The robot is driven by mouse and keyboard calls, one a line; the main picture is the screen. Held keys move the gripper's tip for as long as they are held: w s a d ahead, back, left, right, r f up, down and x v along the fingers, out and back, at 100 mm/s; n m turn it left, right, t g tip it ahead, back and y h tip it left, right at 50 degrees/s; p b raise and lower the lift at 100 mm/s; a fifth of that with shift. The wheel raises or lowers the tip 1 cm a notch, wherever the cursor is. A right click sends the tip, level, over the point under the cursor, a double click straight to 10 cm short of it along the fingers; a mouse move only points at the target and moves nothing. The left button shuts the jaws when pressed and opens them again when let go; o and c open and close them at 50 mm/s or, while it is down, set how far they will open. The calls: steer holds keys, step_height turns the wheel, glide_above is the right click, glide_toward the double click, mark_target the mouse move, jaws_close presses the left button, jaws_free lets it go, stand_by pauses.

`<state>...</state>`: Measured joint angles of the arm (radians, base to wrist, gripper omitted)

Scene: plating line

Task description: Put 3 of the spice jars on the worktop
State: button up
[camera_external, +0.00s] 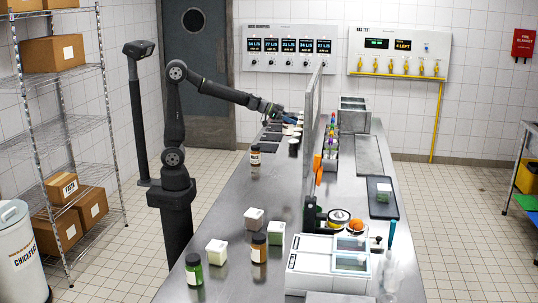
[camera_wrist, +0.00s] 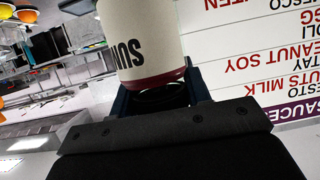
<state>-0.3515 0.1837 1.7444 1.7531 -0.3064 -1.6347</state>
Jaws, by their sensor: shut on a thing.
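My gripper (camera_external: 281,113) is over the far part of the worktop (camera_external: 236,228). In the wrist view my gripper (camera_wrist: 162,98) is shut on a spice jar (camera_wrist: 140,45) with a white label, partly readable dark lettering and a dark red band. Its black lid end sits between the fingers. The held jar is not clear in the external view. A green jar (camera_external: 194,269) and a brown-orange jar (camera_external: 259,248) stand upright at the near end.
Small tubs (camera_external: 216,251) stand among the near jars. A clear upright screen (camera_external: 312,125) runs along the worktop, with bottles (camera_external: 331,145) behind it.

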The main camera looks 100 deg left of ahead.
steer(key=s+a+f+n+g+y, duration=0.1)
steer(key=s+a+f+n+y, duration=0.25)
steer(key=s+a, duration=0.4)
steer(key=s+a+f+n+g+y, duration=0.25)
steer(key=s+a+f, duration=0.2)
steer(key=a, duration=0.65)
steer(key=s+a+f+n+y, duration=0.3)
steer(key=s+a+f, duration=0.25)
steer(key=a, duration=0.45)
steer(key=shift+g, duration=0.25)
steer(key=shift+f, duration=3.15)
steer(key=shift+f, duration=0.35)
steer(key=o, duration=1.3)
steer(key=v, duration=1.7)
steer(key=shift+s+d, duration=0.2)
steer(key=shift+d, duration=0.1)
steer(key=shift+a+f, duration=0.1)
steer(key=shift+f, duration=0.05)
